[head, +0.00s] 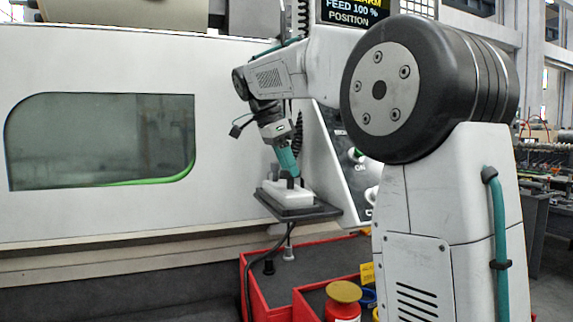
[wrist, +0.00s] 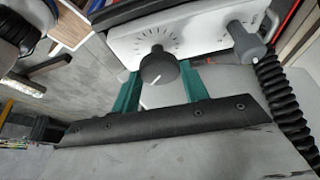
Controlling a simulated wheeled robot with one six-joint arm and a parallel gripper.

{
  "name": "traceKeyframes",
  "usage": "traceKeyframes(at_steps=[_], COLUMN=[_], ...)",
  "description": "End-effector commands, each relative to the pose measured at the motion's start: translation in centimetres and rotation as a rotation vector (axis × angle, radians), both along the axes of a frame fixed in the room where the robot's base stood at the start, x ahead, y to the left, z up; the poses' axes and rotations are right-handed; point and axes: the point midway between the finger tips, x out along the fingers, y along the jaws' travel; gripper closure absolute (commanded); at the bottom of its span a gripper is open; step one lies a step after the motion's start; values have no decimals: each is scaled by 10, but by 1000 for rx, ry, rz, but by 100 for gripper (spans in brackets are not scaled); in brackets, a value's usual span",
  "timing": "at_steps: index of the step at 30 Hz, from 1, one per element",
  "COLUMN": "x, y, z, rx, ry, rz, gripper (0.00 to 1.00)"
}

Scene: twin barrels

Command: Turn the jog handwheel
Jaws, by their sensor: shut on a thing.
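My gripper (head: 289,172) points down at a white control box (head: 285,193) on a black shelf. In the wrist view, my two teal fingers (wrist: 161,80) stand on either side of a round black knob (wrist: 157,67) with a white line on its face, which I take to be the jog handwheel. Tick marks surround the knob on the white panel (wrist: 200,30). The gripper is shut on this knob. In the head view the fingers mostly hide the knob.
A grey knob (wrist: 248,45) stands beside the right finger, with a black coiled cable (wrist: 285,110) below it. The black shelf (head: 320,212) sticks out from the machine. Below are a red-edged cart (head: 262,262) and a red container with a yellow lid (head: 344,292).

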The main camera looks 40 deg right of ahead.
Motion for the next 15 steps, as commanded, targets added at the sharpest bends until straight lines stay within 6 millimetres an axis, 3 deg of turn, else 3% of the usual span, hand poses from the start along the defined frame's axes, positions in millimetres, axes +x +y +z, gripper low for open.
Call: traceKeyframes(at_steps=[15], x=[2], y=[-2], z=[-1], rx=[-1], ry=[1], rz=[-193], gripper=[78])
